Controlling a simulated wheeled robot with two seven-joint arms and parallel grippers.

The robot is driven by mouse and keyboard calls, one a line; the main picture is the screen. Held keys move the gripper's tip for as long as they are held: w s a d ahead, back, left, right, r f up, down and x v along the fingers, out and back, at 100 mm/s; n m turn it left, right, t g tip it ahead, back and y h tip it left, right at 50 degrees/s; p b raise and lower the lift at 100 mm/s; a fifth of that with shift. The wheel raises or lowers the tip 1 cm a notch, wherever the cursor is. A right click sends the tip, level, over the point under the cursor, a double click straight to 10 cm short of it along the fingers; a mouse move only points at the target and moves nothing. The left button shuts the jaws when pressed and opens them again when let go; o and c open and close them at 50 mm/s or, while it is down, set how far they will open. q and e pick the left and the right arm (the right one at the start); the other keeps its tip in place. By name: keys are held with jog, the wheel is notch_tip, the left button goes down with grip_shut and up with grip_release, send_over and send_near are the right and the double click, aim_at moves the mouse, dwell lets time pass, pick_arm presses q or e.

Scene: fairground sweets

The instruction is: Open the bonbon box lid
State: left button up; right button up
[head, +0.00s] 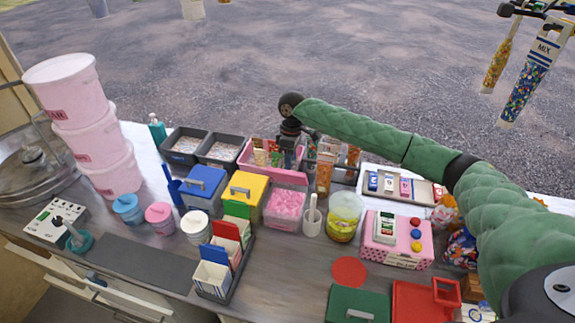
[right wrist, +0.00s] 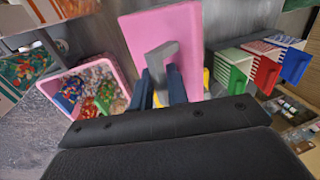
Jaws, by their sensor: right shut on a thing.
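The bonbon box (head: 284,208) stands mid-counter, with pink bonbons showing at its front. Its pink lid (head: 290,179) is at the box's top, below my right gripper (head: 290,155). In the right wrist view the lid (right wrist: 190,40) is a flat pink panel with a grey handle (right wrist: 160,62). My right gripper (right wrist: 163,90) is shut on that handle, its dark fingers on either side. I cannot tell whether there is a gap between lid and box. My left gripper is not in view.
A blue-lidded box (head: 203,187) and a yellow-lidded box (head: 245,190) stand to the left. A pink bin (right wrist: 62,84) of sweets lies behind. The dark mat (head: 150,262) is clear.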

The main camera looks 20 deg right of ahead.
jog(key=shift+w+d+f, duration=0.2)
jog(key=shift+w+d, duration=0.5)
jog(key=shift+w, duration=0.3)
jog(key=shift+w+d+f, duration=0.15)
jog(key=shift+w+d, duration=0.55)
jog(key=shift+w, duration=0.3)
jog(key=shift+c, duration=0.3)
jog(key=shift+w+d+f, duration=0.25)
jog(key=shift+w+d, duration=0.2)
jog(key=shift+w, duration=0.25)
jog(key=shift+w+d+f, duration=0.25)
jog(key=shift+w+d, duration=0.2)
jog(key=shift+w, duration=0.25)
jog(key=shift+c, duration=0.3)
jog(key=o, duration=0.7)
jog(key=shift+a, duration=0.1)
jog(key=shift+o, duration=0.2)
jog(key=shift+r, duration=0.1)
notch_tip(320, 180, up, 13)
jog(key=p, duration=0.1)
jog(key=shift+s, duration=0.1)
